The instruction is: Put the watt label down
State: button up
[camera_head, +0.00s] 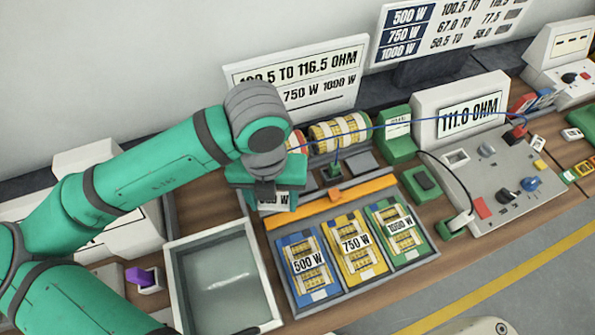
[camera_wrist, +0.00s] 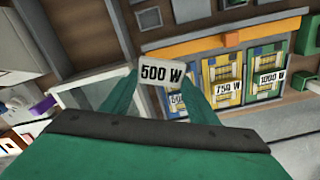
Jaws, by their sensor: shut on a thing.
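My gripper (camera_head: 265,188) is shut on a white watt label (camera_wrist: 163,73) that reads 500 W in the wrist view. In the head view the label (camera_head: 273,200) is partly hidden by my gripper, near the left end of the orange bar (camera_head: 330,201). Below the bar are three bins: blue marked 500 W (camera_head: 309,262), yellow marked 750 W (camera_head: 355,244) and green marked 1000 W (camera_head: 399,225). Each has coil-like parts in it. The label is apart from the bins, up and left of the blue one. The green fingers (camera_wrist: 163,82) hold it at its sides.
An empty grey tray (camera_head: 222,288) lies left of the bins. Behind my gripper stands a sign (camera_head: 300,80) reading 100.5 to 116.5 ohm. A meter (camera_head: 468,108) showing 111.0 OHM stands right, with blue wire running to the coils (camera_head: 340,132). A purple piece (camera_head: 140,276) sits far left.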

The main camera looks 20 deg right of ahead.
jog(key=w+d+f, duration=0.8)
jog(key=d+f, duration=0.1)
jog(key=shift+w, duration=0.3)
jog(key=shift+w+d+f, duration=0.1)
jog(key=shift+w+f, duration=0.05)
jog(key=shift+f, duration=0.8)
jog(key=shift+w+f, duration=0.1)
jog(key=shift+f, duration=0.8)
jog(key=shift+f, duration=0.1)
jog(key=o, duration=0.7)
jog(key=shift+f, duration=0.1)
jog(key=o, duration=0.4)
